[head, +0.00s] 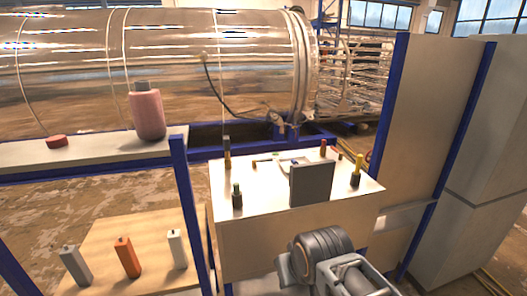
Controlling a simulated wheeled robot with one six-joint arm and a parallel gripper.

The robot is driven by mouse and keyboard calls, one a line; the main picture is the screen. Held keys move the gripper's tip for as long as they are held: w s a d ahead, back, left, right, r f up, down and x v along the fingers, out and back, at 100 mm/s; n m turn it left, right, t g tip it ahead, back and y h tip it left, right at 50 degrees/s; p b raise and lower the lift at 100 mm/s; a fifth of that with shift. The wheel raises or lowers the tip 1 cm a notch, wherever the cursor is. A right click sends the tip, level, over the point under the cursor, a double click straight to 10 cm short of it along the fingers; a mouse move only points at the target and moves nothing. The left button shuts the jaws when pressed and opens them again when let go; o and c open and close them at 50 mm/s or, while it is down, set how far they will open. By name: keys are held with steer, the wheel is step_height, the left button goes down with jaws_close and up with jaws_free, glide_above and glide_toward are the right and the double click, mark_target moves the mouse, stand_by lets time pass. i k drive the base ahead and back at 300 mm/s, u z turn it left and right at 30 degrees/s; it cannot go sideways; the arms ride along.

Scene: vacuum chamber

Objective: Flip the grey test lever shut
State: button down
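No grey test lever can be made out with certainty. A white-topped bench (262,196) stands in the middle of the head view. An upright dark grey block (312,184) stands at its front edge. A small pale grey part with a yellow rod (268,160) lies behind the block and is partly hidden by it; I cannot tell if it is the lever. The end of my arm, black and grey, shows at the bottom, in front of the bench and apart from the block. My fingertips cannot be made out, so their opening is unclear.
A black-and-yellow tool (357,172), a green-topped black piece (237,197) and an orange-and-black tool (227,153) stand on the bench. A blue post (190,215) rises left. Grey, orange and white bottles (128,258) stand on a lower shelf. A tall cabinet (425,115) bounds the right.

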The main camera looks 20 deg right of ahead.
mark_target(266, 160)
steer(key=i, duration=0.95)
